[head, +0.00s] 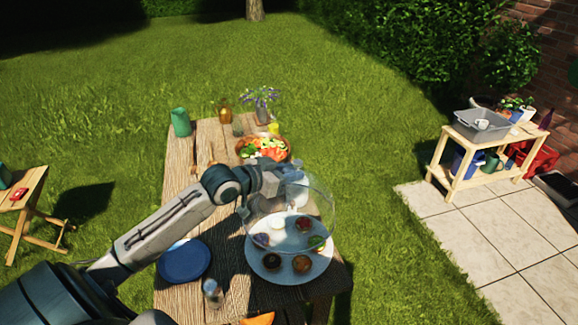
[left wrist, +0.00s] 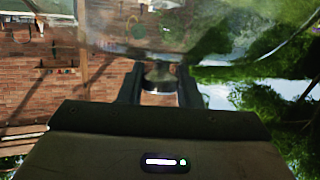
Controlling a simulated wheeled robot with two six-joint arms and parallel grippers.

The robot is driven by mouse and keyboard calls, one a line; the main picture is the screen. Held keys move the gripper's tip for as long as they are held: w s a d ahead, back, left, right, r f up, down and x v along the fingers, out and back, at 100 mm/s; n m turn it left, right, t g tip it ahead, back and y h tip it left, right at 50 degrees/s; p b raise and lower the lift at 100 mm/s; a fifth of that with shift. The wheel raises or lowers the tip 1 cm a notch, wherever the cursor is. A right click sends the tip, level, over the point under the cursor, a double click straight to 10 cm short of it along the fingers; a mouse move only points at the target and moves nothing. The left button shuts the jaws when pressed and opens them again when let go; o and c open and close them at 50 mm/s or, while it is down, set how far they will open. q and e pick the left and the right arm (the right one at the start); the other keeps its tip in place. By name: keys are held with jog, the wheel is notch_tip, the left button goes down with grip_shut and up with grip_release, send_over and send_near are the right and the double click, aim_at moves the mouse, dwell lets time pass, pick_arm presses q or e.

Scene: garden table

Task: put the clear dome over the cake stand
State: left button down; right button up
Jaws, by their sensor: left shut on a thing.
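The clear dome (head: 318,205) is in the middle of the head view, see-through and round. My left gripper (head: 284,184) is shut on its knob; the knob (left wrist: 160,77) shows between the two fingers (left wrist: 160,92) in the left wrist view, with the dome wall (left wrist: 200,38) beyond. The cake stand (head: 285,277) is a pale round plate with several small cakes (head: 302,263) on it. In the head view the dome overlaps the far part of the stand, and the near part is uncovered. I cannot tell the gap between them. My right gripper is not in view.
On the wooden table (head: 235,285) are a blue plate (head: 184,261), a glass shaker (head: 212,292), a vegetable platter (head: 262,149), a green pitcher (head: 180,122), an amber bottle (head: 224,110) and a flower vase (head: 262,112). A side shelf (head: 485,140) stands far right.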

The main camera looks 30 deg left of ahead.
aim_at(289, 187)
pick_arm(q)
jog(key=shift+s+d+f+b, duration=0.3)
jog(key=shift+f+b, duration=0.15)
jog(key=shift+b, duration=0.15)
jog(key=shift+f+b, duration=0.3)
jog(key=shift+w+a+f+b, duration=0.15)
jog(key=shift+w+f+b, duration=0.05)
jog(key=shift+f+b, duration=0.55)
jog(key=shift+f, duration=0.6)
jog(key=shift+f+b, duration=0.3)
jog(key=shift+b, duration=0.2)
jog(key=shift+f, duration=0.3)
jog(key=shift+f+b, duration=0.6)
jog(key=shift+f, duration=0.1)
notch_tip(289, 187, down, 5)
jog(key=b, duration=0.3)
jog(key=shift+f+b, duration=0.1)
jog(key=shift+b, duration=0.25)
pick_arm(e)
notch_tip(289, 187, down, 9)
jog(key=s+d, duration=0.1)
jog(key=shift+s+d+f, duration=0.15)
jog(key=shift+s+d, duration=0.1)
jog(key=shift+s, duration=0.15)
pick_arm(q)
jog(key=shift+f, duration=0.1)
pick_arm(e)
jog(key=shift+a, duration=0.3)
